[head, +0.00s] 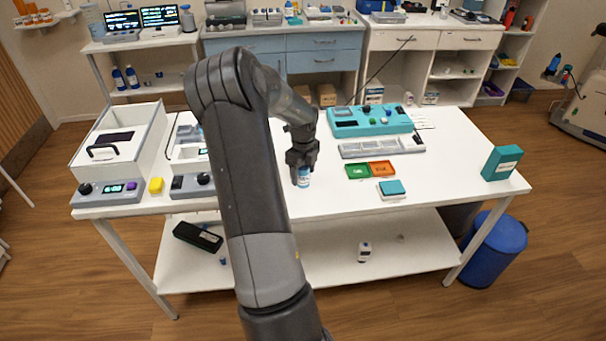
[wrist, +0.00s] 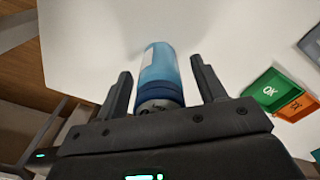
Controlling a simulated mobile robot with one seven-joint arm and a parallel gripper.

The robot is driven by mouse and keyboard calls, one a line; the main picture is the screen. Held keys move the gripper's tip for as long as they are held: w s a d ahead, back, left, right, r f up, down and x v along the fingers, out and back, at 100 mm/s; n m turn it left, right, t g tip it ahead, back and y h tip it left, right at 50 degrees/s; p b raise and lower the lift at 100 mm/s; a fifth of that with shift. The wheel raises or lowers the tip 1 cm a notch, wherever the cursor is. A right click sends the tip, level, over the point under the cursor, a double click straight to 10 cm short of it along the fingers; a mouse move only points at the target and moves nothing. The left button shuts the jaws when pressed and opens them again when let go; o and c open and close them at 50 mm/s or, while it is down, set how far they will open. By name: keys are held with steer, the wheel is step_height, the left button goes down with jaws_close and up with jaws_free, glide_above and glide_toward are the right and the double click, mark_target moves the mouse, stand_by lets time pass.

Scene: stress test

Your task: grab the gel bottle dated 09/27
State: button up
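A small blue bottle with a pale label (head: 304,178) stands near the front middle of the white table, partly hidden by my gripper (head: 301,160). In the wrist view the same bottle (wrist: 160,66) appears light blue with a darker blue band near its end. My gripper (wrist: 160,80) has one finger on each side of it, with a narrow gap visible on both sides. The fingers are open around the bottle and do not appear to press on it. No date can be read on it in either view.
Green and orange trays (head: 371,171) and a teal box (head: 392,187) lie right of the bottle. A teal device (head: 370,120) stands behind. White lab equipment (head: 122,145) fills the table's left.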

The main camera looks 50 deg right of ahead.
steer(key=c, duration=1.1)
steer(key=shift+o, duration=0.2)
